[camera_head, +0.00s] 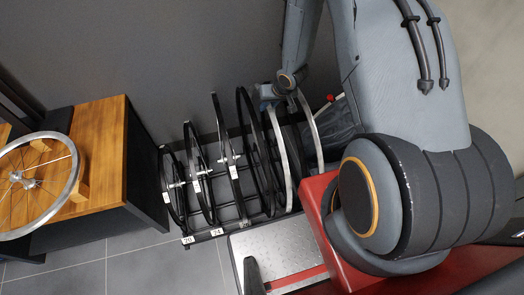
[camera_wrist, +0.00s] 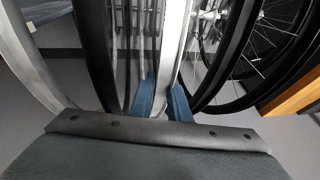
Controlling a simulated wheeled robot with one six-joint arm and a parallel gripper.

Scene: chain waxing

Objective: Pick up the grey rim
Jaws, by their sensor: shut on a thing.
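The grey rim (camera_head: 281,150) stands upright in the rack, with its top edge at my gripper (camera_head: 269,93). In the wrist view, my gripper (camera_wrist: 161,103) has its two blue fingers on either side of a pale grey rim (camera_wrist: 173,45), shut on its edge. A second grey rim (camera_head: 311,132) stands at the right end of the row; a curved grey rim (camera_wrist: 28,65) also shows at the left of the wrist view.
Several black wheels (camera_head: 216,150) stand in the labelled rack (camera_head: 205,236) to the left, close beside the held rim. A dark rim (camera_wrist: 95,50) is close on the other side. A wooden-topped bench (camera_head: 97,125) carries a spoked wheel (camera_head: 68,190).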

